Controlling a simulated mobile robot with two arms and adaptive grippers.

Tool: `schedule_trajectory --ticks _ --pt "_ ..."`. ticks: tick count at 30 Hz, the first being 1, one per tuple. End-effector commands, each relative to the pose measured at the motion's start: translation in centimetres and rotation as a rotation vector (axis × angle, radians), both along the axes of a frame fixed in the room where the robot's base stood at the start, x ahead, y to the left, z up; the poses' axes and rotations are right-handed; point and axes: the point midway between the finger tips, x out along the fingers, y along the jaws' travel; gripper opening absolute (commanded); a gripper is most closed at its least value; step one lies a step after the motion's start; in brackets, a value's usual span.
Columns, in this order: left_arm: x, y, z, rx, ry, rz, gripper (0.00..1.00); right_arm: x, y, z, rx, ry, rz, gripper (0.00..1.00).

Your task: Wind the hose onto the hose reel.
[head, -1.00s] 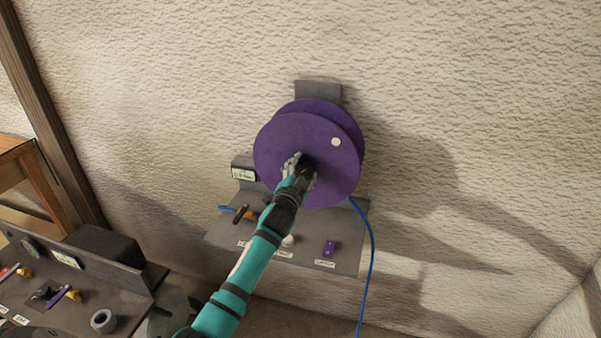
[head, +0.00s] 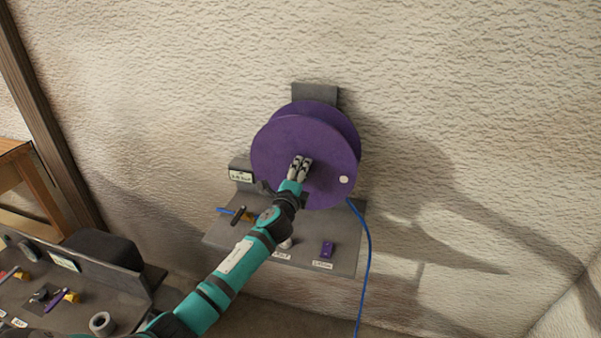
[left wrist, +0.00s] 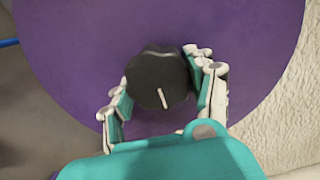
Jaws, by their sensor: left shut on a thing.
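The purple hose reel (head: 285,140) is mounted on a grey bracket on the wall, with a white round spot (head: 343,180) near the right edge of its front disc. The blue hose (head: 368,262) hangs from the reel's lower right side and runs down out of view. My left gripper (head: 301,163) is at the middle of the disc. In the left wrist view its fingers (left wrist: 160,95) are closed around a black knob (left wrist: 153,72) with a white mark. The hose inside the reel is hidden. My right gripper is not in view.
A grey bench (head: 75,318) at lower left carries a grey ring (head: 102,323) and several tools. The wall to the right is bare.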

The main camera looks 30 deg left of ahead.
Motion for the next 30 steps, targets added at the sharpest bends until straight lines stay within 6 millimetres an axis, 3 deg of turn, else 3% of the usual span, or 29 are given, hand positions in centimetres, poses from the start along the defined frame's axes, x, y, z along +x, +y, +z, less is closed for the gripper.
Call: schedule_trajectory --ticks 30 --pt "-0.1 0.3 -0.3 0.940 0.227 -0.001 0.00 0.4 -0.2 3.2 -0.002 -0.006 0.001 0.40"
